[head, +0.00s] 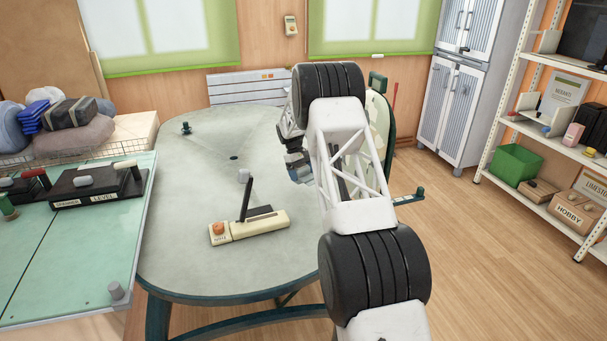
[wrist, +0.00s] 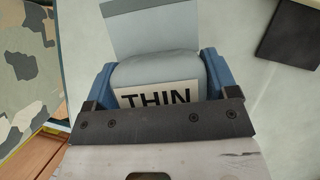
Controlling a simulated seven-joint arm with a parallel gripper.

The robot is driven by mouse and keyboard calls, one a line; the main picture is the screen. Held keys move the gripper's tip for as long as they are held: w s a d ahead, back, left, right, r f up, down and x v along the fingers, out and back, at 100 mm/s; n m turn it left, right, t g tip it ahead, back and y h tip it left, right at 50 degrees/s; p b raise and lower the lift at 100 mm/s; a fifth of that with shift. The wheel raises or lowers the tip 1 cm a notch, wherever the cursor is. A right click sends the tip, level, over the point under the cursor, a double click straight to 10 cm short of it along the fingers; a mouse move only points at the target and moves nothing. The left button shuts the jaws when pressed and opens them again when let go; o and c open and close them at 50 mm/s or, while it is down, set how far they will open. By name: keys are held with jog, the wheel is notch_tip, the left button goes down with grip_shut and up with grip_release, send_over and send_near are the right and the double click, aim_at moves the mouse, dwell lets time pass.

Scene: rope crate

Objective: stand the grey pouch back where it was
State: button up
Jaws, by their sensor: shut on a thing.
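The grey pouch (wrist: 155,73) sits between the blue fingers of my gripper (wrist: 156,88) in the wrist view. It carries a white label reading THIN, and a flat grey flap shows beyond its body. My gripper is shut on it. In the head view my gripper (head: 299,168) is over the right part of the oval grey table (head: 185,190), largely behind my arm. I cannot make out the pouch clearly there, nor whether it touches the table.
A cream lever box (head: 235,231) with an orange button stands on the table's near part. A small dark fixture (head: 186,128) stands at the back left. A green-topped bench (head: 75,240) adjoins at left. A chair (head: 381,120) stands behind my arm. The table's left middle is clear.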

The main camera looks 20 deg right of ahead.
dwell(0.3)
jog(key=shift+f, duration=2.95)
jog(key=shift+f, duration=0.6)
jog(key=o, duration=1.1)
jog(key=v, duration=0.7)
jog(key=shift+r, duration=0.35)
jog(key=shift+w, duration=0.15)
